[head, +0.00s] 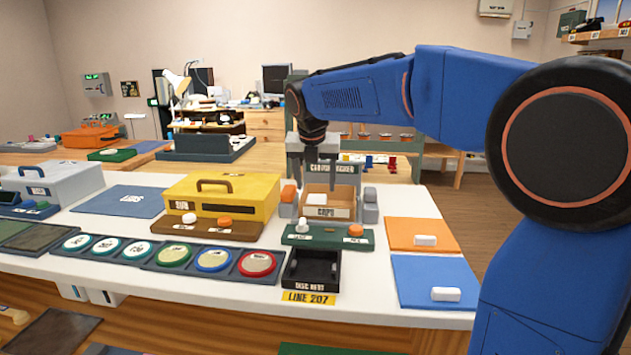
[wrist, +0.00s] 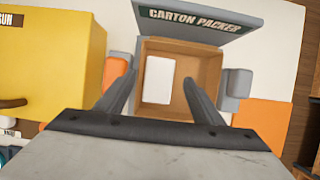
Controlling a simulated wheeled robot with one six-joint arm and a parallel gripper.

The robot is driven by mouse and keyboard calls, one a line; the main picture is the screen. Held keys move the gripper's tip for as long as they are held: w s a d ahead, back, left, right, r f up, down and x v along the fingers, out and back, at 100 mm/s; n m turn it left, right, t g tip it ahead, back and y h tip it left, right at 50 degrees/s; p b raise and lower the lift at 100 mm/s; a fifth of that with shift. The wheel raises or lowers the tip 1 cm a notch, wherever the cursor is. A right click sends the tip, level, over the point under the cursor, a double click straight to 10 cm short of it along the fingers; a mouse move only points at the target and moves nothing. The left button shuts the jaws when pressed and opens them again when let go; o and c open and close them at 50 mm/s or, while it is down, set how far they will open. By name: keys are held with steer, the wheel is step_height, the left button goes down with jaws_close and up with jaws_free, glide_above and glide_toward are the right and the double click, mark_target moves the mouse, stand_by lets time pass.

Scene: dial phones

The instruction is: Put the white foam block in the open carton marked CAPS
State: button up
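The open brown carton marked CAPS (head: 341,212) stands in the carton packer, near the right part of the white table. A white block (wrist: 158,80) lies inside it, toward the left side of the carton in the wrist view; it shows as a white patch in the head view (head: 315,199). My gripper (head: 314,180) is above the carton, pointing down. Its two fingers are wide apart with nothing held between them, and they frame the carton in the wrist view (wrist: 160,85).
Small white blocks lie on the orange mat (head: 400,232) and the blue mat (head: 420,275) at right. The carton packer's upright sign (wrist: 195,20) stands behind the carton. A yellow box (head: 230,192) stands left. A black tray (head: 296,270) is in front.

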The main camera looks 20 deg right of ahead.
steer(key=shift+r, duration=0.1)
steer(key=shift+r, duration=0.25)
steer(key=v, duration=1.2)
steer(key=shift+r, duration=0.25)
steer(key=shift+s, duration=0.1)
